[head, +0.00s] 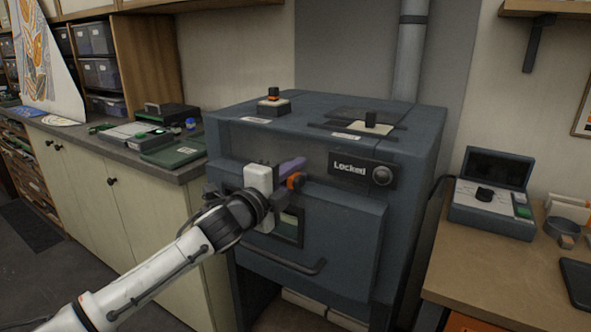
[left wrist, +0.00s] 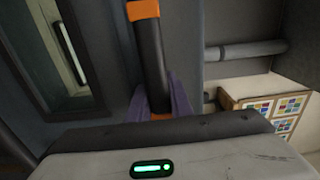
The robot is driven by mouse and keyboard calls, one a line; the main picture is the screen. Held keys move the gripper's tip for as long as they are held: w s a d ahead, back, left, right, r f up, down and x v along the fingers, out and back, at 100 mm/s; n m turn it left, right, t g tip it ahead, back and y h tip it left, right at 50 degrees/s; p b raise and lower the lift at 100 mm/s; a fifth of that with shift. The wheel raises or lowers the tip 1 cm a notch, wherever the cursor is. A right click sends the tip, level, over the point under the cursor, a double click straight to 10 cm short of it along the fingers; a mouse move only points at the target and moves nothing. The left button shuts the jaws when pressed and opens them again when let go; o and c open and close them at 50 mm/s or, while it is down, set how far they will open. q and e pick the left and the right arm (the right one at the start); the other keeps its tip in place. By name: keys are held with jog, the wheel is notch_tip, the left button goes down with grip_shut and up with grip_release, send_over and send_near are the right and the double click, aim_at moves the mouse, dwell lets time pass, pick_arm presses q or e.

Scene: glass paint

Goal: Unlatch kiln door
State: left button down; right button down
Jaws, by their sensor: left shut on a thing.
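The blue-grey kiln (head: 410,190) stands in the middle of the head view. Its door (head: 345,225) is closed, with a small window (head: 291,228) and a bar handle (head: 285,262) low on its front. A panel above the door reads "Locked" (head: 350,168), beside a round knob (head: 381,176). My left gripper (head: 290,168) is at the upper left of the door front, shut on the latch handle. In the left wrist view the latch handle (left wrist: 150,55) is a black bar with an orange end, between the purple fingers (left wrist: 166,98). My right gripper is out of view.
Small devices (head: 273,103) sit on the kiln top. A counter (head: 120,150) with boxes and tools runs along the left. A wooden table (head: 470,262) with a control box (head: 492,200) stands at the right. A pipe (head: 410,55) rises behind the kiln.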

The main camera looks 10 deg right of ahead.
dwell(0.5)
pick_arm(q)
jog(key=c, duration=1.6)
grip_release()
jog(key=shift+f, duration=0.1)
jog(key=shift+s, duration=0.1)
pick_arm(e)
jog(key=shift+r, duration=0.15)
